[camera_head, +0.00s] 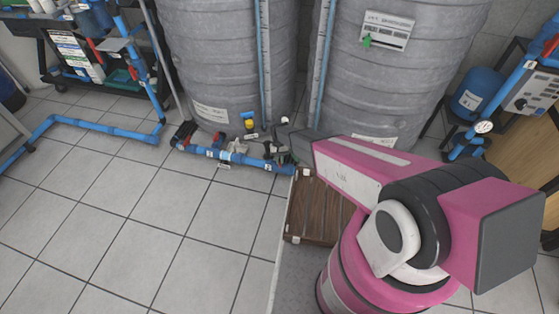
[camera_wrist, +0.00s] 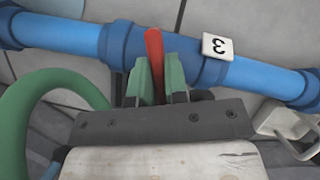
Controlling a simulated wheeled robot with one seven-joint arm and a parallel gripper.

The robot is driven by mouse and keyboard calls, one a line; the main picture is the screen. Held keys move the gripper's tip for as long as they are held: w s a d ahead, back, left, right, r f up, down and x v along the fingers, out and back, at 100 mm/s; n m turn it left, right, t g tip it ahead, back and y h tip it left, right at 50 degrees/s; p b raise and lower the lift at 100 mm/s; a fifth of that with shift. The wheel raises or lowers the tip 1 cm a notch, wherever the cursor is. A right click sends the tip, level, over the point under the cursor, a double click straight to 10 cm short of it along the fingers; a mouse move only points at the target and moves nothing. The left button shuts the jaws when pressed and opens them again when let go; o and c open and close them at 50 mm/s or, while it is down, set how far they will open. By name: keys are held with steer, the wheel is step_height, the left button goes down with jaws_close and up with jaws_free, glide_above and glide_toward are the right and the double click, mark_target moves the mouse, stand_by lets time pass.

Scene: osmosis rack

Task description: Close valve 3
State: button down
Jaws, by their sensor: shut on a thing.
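Valve 3 shows in the wrist view as a red lever handle (camera_wrist: 155,48) on a blue pipe (camera_wrist: 75,37), beside a white tag marked 3 (camera_wrist: 217,46) that appears upside down. The handle points roughly across the pipe's line. My gripper (camera_wrist: 158,78) has green fingers on both sides of the handle and is shut on it. The valve body under the handle is partly hidden by the fingers. In the head view, my gripper (camera_head: 284,147) is at the right end of the low blue pipe (camera_head: 230,156), in front of the tanks; the handle cannot be made out there.
Two large grey tanks (camera_head: 215,65) stand right behind the low pipe. A green hose (camera_wrist: 25,110) curves close to my gripper's left in the wrist view. A brown box (camera_head: 310,215) lies below my arm.

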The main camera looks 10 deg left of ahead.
steer(key=shift+m+y, duration=0.9)
steer(key=shift+m, duration=1.2)
steer(key=c, duration=1.1)
jaws_free()
steer(key=shift+c, duration=0.2)
steer(key=shift+r, duration=0.1)
steer(key=v, duration=1)
steer(key=shift+w+r, duration=0.2)
steer(key=shift+r, duration=0.05)
steer(key=shift+d, duration=0.1)
